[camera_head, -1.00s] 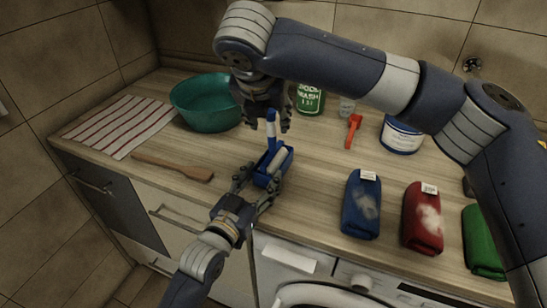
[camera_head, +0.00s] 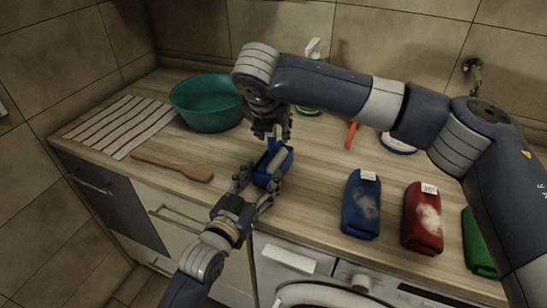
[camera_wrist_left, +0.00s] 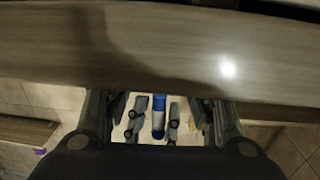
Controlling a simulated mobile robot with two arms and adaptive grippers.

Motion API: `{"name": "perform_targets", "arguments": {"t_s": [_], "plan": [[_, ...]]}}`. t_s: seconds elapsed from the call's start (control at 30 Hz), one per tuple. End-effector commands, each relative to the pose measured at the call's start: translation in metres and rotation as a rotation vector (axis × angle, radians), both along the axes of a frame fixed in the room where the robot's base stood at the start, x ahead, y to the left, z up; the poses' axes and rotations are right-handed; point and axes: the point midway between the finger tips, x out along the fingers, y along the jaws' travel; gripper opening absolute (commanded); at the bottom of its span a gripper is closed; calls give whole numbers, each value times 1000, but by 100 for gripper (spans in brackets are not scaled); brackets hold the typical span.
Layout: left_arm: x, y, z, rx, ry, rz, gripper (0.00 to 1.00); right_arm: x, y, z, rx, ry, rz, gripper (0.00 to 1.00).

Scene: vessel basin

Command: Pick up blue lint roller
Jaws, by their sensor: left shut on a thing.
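The blue lint roller (camera_head: 283,170), with a pale roll in a blue body, is on the counter (camera_head: 322,168) near its front edge. My left gripper (camera_head: 258,187) is shut on its near end. In the left wrist view a narrow blue and white piece (camera_wrist_left: 159,104) shows between finger-like parts. My right gripper (camera_head: 271,133) points down from above, close over a blue upright part at the roller's far end. Whether its fingers touch that part or are shut on it cannot be told. They hide most of that part.
A teal basin (camera_head: 207,117), a striped cloth (camera_head: 118,126) and a wooden spoon (camera_head: 170,166) lie to the left. Blue (camera_head: 360,207), red (camera_head: 422,222) and green (camera_head: 478,243) packs are at the right. A red-orange tool (camera_head: 351,135) and a blue-white tub (camera_head: 397,145) are behind, partly hidden by my right arm.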

Motion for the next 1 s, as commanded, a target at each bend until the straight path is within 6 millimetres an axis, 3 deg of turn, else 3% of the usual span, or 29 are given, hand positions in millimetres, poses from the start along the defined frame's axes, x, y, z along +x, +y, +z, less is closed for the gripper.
{"name": "perform_targets", "arguments": {"t_s": [0.03, 0.1, 0.13, 0.53, 1.0], "plan": [[0, 0, -1, 1, 2, 0, 28, 0, 0, 0, 0, 0, 0, 19], [0, 0, -1, 1, 2, 0, 28, 0, 0, 0, 0, 0, 0, 3], [0, 0, -1, 1, 2, 0, 28, 0, 0, 0, 0, 0, 0, 0], [0, 0, -1, 1, 2, 0, 28, 0, 0, 7, 1, -2, -1, 0], [0, 0, -1, 1, 2, 0, 28, 0, 0, 90, 1, -2, -1, 0]]}}
